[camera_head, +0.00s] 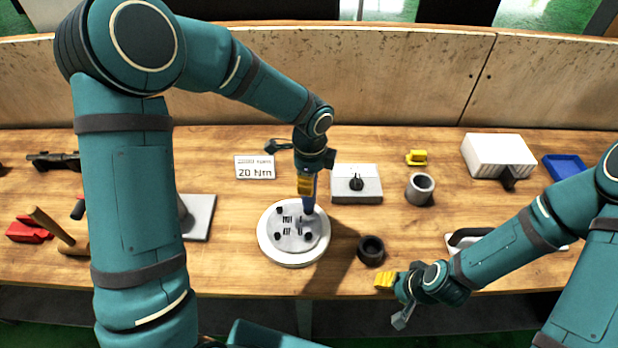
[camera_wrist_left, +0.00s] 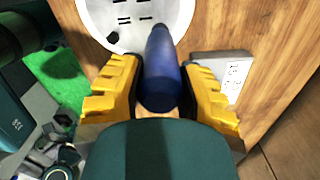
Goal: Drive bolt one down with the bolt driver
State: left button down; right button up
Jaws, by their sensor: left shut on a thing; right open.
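The blue bolt driver (camera_head: 309,206) is held by my left gripper (camera_head: 306,184), whose yellow fingers are on its handle. It points down over the far right part of the grey flange (camera_head: 293,243) on a round white base. The driver's handle also fills the middle of the left wrist view (camera_wrist_left: 162,70). Dark bolt heads (camera_head: 281,210) show on the flange; the driver hides the spot under its tip, so I cannot tell whether it touches a bolt. I cannot tell which is bolt one. My right gripper (camera_head: 393,299) is open and empty at the table's front edge.
A white sign reading 20 Nm (camera_head: 255,167) lies behind the flange. A grey box with a black knob (camera_head: 357,194) stands to its right. A black ring (camera_head: 371,250) and a grey cylinder (camera_head: 420,189) stand further right. A hammer (camera_head: 62,232) lies far left.

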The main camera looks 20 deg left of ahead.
pick_arm(q)
jog(key=shift+s+f+b, duration=0.15)
jog(key=shift+f+b, duration=0.4)
jog(key=shift+f, duration=0.05)
pick_arm(e)
jog(key=shift+s+f, duration=0.15)
jog(key=shift+f, duration=0.3)
dwell(0.8)
pick_arm(q)
jog(key=shift+s+f, duration=0.2)
jog(key=shift+f, duration=0.05)
pick_arm(e)
jog(key=shift+f, duration=0.1)
dwell(1.8)
pick_arm(q)
jog(key=shift+r, duration=0.1)
jog(key=shift+w+r+p, duration=0.35)
jog(key=shift+r+p, duration=0.4)
jog(key=shift+r, duration=0.15)
pick_arm(e)
jog(key=shift+r, duration=0.65)
pick_arm(q)
jog(key=shift+r+p, duration=1.65)
jog(key=shift+r, duration=0.55)
pick_arm(e)
jog(key=shift+r, duration=1.75)
jog(key=shift+f, duration=0.1)
